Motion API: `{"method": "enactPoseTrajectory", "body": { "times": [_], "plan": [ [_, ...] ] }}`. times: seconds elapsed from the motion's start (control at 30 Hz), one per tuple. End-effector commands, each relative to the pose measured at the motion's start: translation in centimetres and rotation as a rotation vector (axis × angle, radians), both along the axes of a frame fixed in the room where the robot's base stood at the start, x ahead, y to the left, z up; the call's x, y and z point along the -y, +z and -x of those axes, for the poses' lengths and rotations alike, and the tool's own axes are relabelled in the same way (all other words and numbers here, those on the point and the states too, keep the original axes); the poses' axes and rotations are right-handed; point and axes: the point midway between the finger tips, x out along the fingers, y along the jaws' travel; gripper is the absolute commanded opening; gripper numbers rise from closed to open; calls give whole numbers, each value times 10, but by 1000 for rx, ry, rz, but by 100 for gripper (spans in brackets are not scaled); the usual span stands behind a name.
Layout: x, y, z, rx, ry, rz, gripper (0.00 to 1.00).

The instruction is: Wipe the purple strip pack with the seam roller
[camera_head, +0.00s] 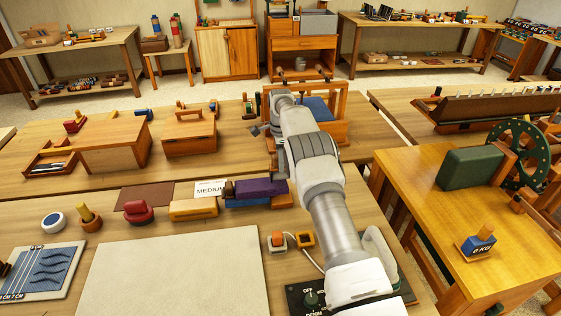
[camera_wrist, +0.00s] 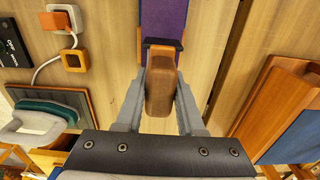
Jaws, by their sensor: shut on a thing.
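The purple strip pack (camera_head: 262,187) lies on top of a blue block (camera_head: 246,202) on the middle bench. Its near end shows at the top of the wrist view (camera_wrist: 163,18). My gripper (camera_wrist: 160,88) is shut on the brown handle of the seam roller (camera_wrist: 160,92). The roller's dark head (camera_wrist: 162,43) points at the strip pack and overlaps its end in the wrist view. I cannot tell whether they touch.
A yellow block (camera_head: 194,208), a red stamp (camera_head: 139,212) and a brown mat (camera_head: 146,196) are to the left. A wooden stand with blue (camera_head: 316,108) stands behind.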

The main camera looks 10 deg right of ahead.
Motion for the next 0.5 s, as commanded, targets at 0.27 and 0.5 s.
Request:
{"method": "enactPoseTrajectory", "body": {
  "times": [0.27, 0.5],
  "plan": [
    [0, -6, 0, 1, 0, 0, 0],
    [0, -11, 0, 1, 0, 0, 0]
  ]
}}
